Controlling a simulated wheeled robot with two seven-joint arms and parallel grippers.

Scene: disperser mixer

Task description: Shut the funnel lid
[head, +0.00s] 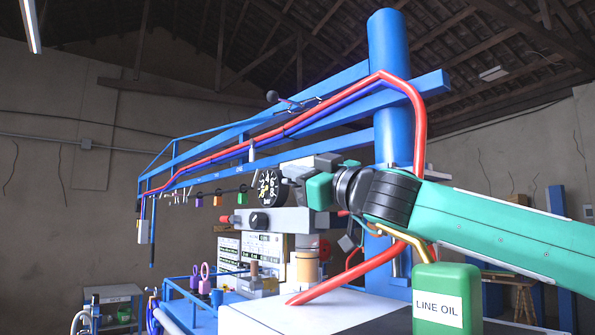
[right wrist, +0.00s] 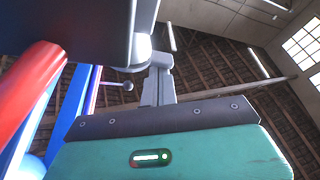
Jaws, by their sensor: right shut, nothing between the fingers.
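I cannot make out the funnel or its lid with certainty in either view. My right gripper (head: 294,171) is shut and empty in the head view. In the right wrist view my shut grey fingers (right wrist: 158,82) rise beyond the green gripper body. A dark box-shaped part (right wrist: 70,28) with a pale round end fills the upper left there, close to the fingers. My left gripper is not in view.
A blue column (head: 388,60) and boom carry a thick red hose (head: 290,122); the hose also shows in the right wrist view (right wrist: 30,95). A green LINE OIL can (head: 446,298) stands below my right arm. A grey crossbar (head: 275,221) lies below my gripper.

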